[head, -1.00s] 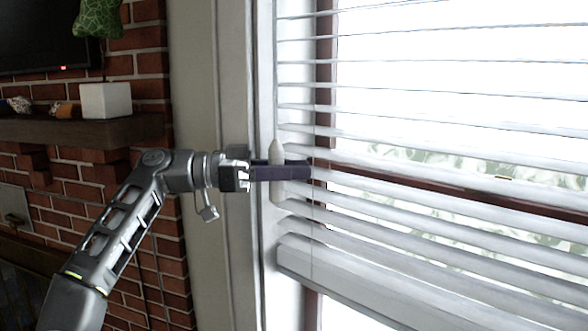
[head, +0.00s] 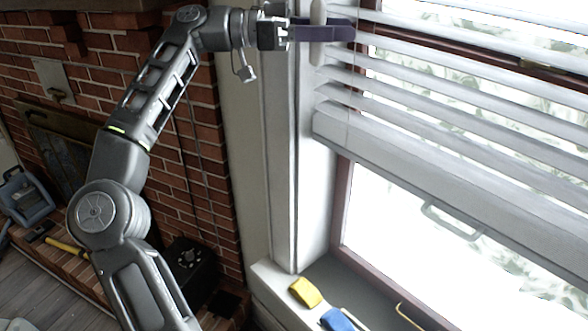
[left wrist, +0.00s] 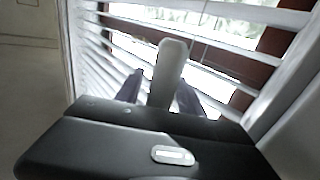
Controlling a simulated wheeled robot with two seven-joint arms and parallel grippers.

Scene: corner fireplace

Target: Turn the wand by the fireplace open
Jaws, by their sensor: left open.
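The wand (head: 317,50) is a pale, rounded bar hanging upright at the left edge of the white blinds (head: 430,110). In the left wrist view the wand (left wrist: 168,72) stands between the two dark purple fingers of my left gripper (left wrist: 160,92), with a finger on each side. In the head view my left gripper (head: 325,30) reaches in from the left at the wand's height. Its jaws are open around the wand. The blind slats are tilted with bright gaps between them. My right gripper is not in view.
A brick fireplace wall (head: 195,150) is at the left, with a brick hearth below. A yellow object (head: 305,292) and a blue object (head: 338,320) lie on the window sill. The window frame (head: 341,205) is close to the gripper's right.

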